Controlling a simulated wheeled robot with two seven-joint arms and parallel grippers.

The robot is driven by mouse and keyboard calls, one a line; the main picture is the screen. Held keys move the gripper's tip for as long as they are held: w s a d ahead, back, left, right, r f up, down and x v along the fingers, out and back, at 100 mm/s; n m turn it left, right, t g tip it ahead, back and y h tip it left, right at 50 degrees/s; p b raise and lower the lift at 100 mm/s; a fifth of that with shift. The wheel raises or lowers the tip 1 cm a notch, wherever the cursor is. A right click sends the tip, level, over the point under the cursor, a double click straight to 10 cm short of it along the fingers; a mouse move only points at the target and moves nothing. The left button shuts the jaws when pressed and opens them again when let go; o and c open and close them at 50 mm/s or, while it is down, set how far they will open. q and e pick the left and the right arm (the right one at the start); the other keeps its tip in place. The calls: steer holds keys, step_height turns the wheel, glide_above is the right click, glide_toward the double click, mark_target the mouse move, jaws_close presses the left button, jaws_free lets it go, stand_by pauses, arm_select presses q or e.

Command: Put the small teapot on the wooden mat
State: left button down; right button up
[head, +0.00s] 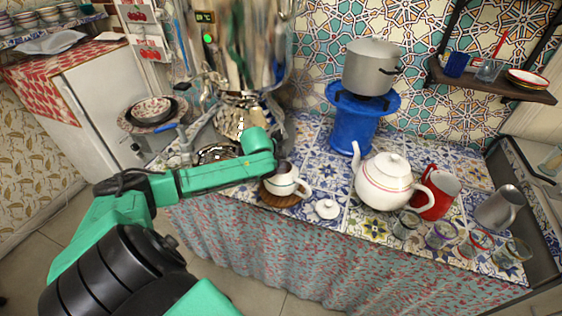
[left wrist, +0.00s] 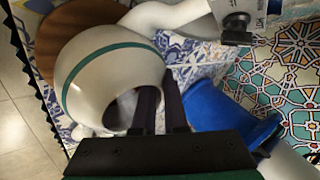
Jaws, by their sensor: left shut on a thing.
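The small teapot (head: 281,183) is white with a green band and has no lid on it. It is upright over the round wooden mat (head: 279,201), whose front edge shows below it. I cannot tell whether its base touches the mat. My left gripper (head: 283,166) is shut on the teapot at its open rim. In the left wrist view the teapot (left wrist: 105,65) is beside the fingers (left wrist: 160,105), with the mat (left wrist: 65,35) behind it. My right gripper is not in view.
A white lid (head: 327,208) lies right of the mat. A large white teapot (head: 385,182), a red jug (head: 440,192) and several glasses stand further right. A blue stand (head: 355,125) with a pot (head: 370,67) is behind. The shiny samovar (head: 240,45) is back left.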

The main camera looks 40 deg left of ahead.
arm_select(q)
steer(key=c, duration=1)
jaws_free()
steer(key=shift+o, duration=0.2)
steer(key=shift+s+r, duration=0.15)
steer(key=shift+r, duration=0.15)
steer(key=p+v, duration=1)
steer(key=v, duration=0.1)
steer(key=shift+s+r, duration=0.2)
steer(key=shift+r, duration=0.05)
steer(key=shift+d, duration=0.1)
